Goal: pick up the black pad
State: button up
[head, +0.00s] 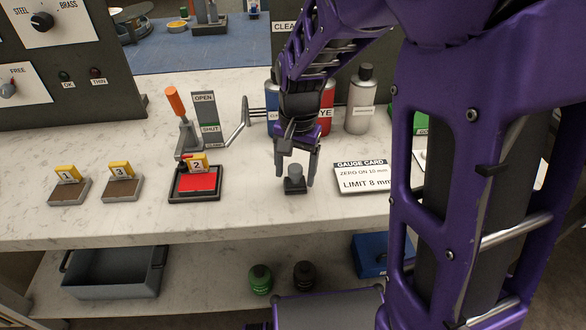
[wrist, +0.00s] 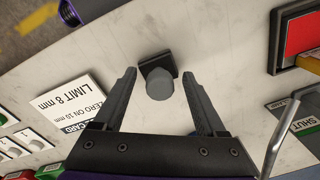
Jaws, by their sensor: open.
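The black pad (head: 295,190) lies on the white marble counter near its front edge, with an upright grey cylindrical knob on top. In the wrist view the pad (wrist: 158,64) shows as a small black block, partly covered by the round grey knob (wrist: 159,84). My gripper (head: 295,179) is open and points down over the pad, its fingers on either side of the knob. In the wrist view the fingers (wrist: 159,77) stand apart with visible gaps to the knob on both sides. I cannot tell whether a finger touches the pad.
A gauge card (head: 362,178) lies just right of the pad. A red pad in a black tray (head: 195,184) with tag 2 is to the left, near brown blocks tagged 1 (head: 69,191) and 3 (head: 122,188). Bottles (head: 360,100) stand behind. A bent metal lever (head: 238,125) is back left.

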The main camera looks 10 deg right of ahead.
aim_at(294, 167)
grip_shut()
jog(key=shift+r, duration=0.1)
dwell(0.3)
notch_tip(294, 167, up, 10)
jog(key=shift+f+p, duration=0.1)
jog(key=shift+p, duration=1.05)
jog(key=c, duration=0.7)
grip_release()
grip_shut()
jog(key=shift+a, duration=0.1)
